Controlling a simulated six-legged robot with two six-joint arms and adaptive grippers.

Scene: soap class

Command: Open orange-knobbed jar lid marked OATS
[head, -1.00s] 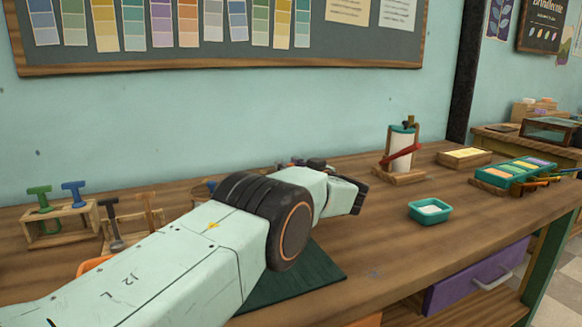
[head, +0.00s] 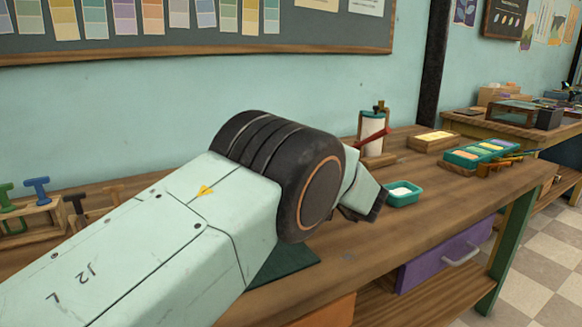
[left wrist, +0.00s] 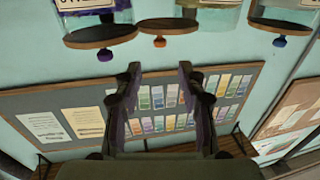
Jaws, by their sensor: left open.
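In the left wrist view, which looks upside down, a jar with a wooden lid and an orange knob (left wrist: 160,42) is at the top middle. It is cut off by the frame edge and its label does not show. My left gripper (left wrist: 160,76) is open and empty, its two fingers spread below the orange knob in the picture and apart from it. In the head view, the left gripper is mostly hidden behind my own arm. No jar shows in the head view. The right gripper is in neither view.
On the workbench (head: 425,183) are a teal tray (head: 403,194), a roll stand (head: 373,135) and a paint set (head: 482,154). A pinboard (head: 300,34) hangs behind.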

